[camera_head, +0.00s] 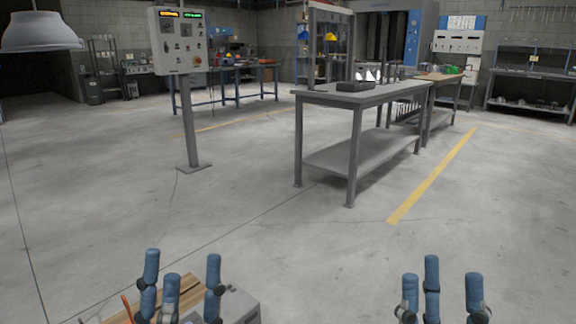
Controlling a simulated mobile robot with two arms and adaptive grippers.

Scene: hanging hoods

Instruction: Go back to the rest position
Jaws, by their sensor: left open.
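My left gripper (182,268) is at the bottom, left of centre, with its blue fingers pointing up and spread apart. It is open, and I see nothing held between the fingers. My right gripper (441,276) is at the bottom right, its blue fingers also upright and apart, with nothing between them. The arms behind both grippers are cut off by the lower edge. A grey hood (40,34) hangs at the upper left, well apart from both grippers.
A wood-topped grey object (238,304) lies behind and below my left gripper, partly hidden. A control panel on a post (181,42) stands at the left. A grey workbench (335,97) stands ahead. Open concrete floor lies between; shelves line the back.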

